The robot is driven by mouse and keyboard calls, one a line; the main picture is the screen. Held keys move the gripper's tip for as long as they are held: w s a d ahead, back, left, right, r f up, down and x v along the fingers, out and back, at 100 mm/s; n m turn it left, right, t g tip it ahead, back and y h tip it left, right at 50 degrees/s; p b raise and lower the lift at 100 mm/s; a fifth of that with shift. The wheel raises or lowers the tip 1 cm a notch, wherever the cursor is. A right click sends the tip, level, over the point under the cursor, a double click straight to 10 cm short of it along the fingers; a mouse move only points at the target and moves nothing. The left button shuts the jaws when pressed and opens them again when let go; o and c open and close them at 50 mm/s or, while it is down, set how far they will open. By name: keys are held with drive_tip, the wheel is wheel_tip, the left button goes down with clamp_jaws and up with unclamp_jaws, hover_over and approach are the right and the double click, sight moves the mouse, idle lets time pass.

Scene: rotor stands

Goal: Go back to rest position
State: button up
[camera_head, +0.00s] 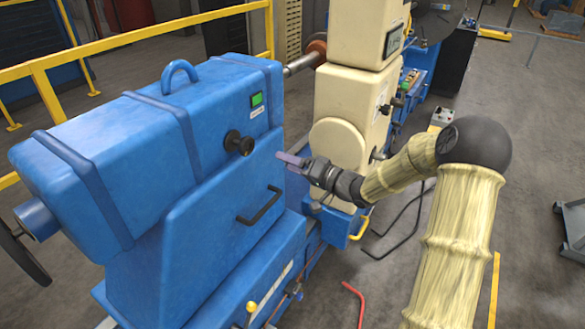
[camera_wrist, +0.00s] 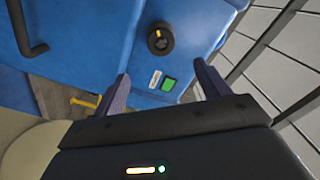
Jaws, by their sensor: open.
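My gripper (camera_head: 294,161) is at the end of my outstretched arm, close to the side of the blue machine (camera_head: 140,140). In the wrist view the two fingers of my gripper (camera_wrist: 162,88) are apart with nothing between them. Past the fingers are a green button (camera_wrist: 169,84) with a white label and a black knob (camera_wrist: 160,38) on the blue face. The head view also shows the knob (camera_head: 238,143) left of my fingertips and the green button (camera_head: 257,99) above them. Whether the fingertips touch the machine I cannot tell, but a gap seems to show.
A cream machine column (camera_head: 350,110) stands just behind my gripper. A black handle (camera_head: 259,205) sticks out of the blue machine below it. Yellow railing (camera_head: 150,39) runs behind. A red bent bar (camera_head: 354,300) is low in front. Open grey floor (camera_head: 530,130) lies to the right.

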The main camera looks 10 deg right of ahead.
idle(0.4)
drive_tip(key=s+d+f+g+h, duration=0.3)
drive_tip(key=s+d+f+h, duration=0.35)
drive_tip(key=s+h, duration=0.4)
drive_tip(key=s+d+g+h, duration=0.1)
drive_tip(key=s+g+h, duration=0.2)
drive_tip(key=s, duration=1.4)
drive_tip(key=shift+d+f+g+h, duration=0.2)
drive_tip(key=shift+d+g+h, duration=0.15)
drive_tip(key=shift+g, duration=0.85)
drive_tip(key=shift+s, duration=0.1)
